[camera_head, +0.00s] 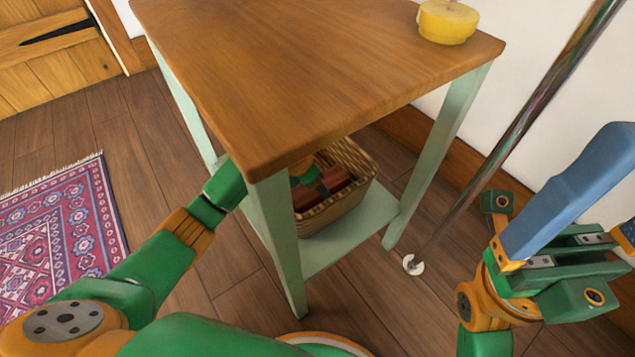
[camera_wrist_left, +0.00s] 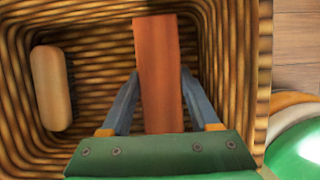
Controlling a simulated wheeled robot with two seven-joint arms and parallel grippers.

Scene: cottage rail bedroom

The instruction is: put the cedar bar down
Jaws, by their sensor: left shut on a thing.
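The cedar bar (camera_wrist_left: 158,40) is a flat reddish-brown block inside the wicker basket (camera_wrist_left: 215,75). My left gripper (camera_wrist_left: 160,75) is shut on it, with one blue finger against each long side. Whether the bar touches the basket floor I cannot tell. In the head view the basket (camera_head: 350,162) stands on the table's pale green lower shelf (camera_head: 345,238), and reddish-brown wood shows in it. My left arm reaches in under the tabletop, which partly hides basket and hand. My right gripper (camera_head: 634,185) is at the right edge, its blue fingers apart and apparently empty.
A tan rounded block (camera_wrist_left: 52,88) lies at the basket's left side in the wrist view. The wooden tabletop (camera_head: 300,70) overhangs the basket and bears a yellow round thing (camera_head: 447,22). A slanting pole (camera_head: 520,130) stands beside the right table leg. A patterned rug (camera_head: 65,220) lies left.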

